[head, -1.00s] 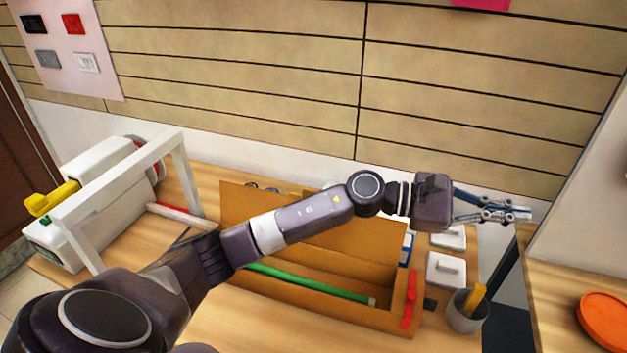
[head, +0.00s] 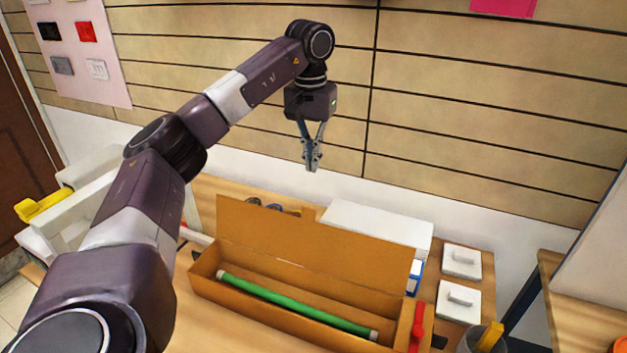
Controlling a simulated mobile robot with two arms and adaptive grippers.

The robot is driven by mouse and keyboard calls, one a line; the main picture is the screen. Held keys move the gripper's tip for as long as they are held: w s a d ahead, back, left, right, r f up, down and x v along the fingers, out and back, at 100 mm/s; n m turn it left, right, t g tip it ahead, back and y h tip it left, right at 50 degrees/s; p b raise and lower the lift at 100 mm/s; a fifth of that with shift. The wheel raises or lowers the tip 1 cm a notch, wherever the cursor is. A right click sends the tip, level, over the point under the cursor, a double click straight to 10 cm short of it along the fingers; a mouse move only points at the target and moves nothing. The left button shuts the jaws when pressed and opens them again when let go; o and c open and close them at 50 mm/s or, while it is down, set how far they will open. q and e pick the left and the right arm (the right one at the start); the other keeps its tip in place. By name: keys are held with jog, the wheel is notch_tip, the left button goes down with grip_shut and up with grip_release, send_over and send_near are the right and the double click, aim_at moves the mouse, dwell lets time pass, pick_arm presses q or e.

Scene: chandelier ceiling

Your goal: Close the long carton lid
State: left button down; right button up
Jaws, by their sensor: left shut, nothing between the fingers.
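The long brown carton (head: 250,302) lies on the wooden table. Its lid (head: 315,245) stands up along the back edge, so the carton is open. A green tube (head: 295,308) with pale ends lies inside it. My left gripper (head: 312,166) is shut and empty, pointing down in front of the wall panels. In the picture it is above the lid's upper edge, apart from it. My right gripper is not in view.
A white box (head: 378,229) stands behind the carton. A red-handled tool (head: 416,326) is at the carton's right end. Two white switch plates (head: 461,262) and a grey cup (head: 484,340) are farther right. White equipment with a yellow handle (head: 43,205) is at the left.

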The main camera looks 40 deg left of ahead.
pick_arm(q)
jog(key=s+d+f+p, duration=0.1)
jog(key=s+f+p, duration=0.2)
jog(key=f, duration=0.5)
jog(key=shift+d, duration=0.15)
jog(key=shift+f, duration=0.1)
dwell(0.4)
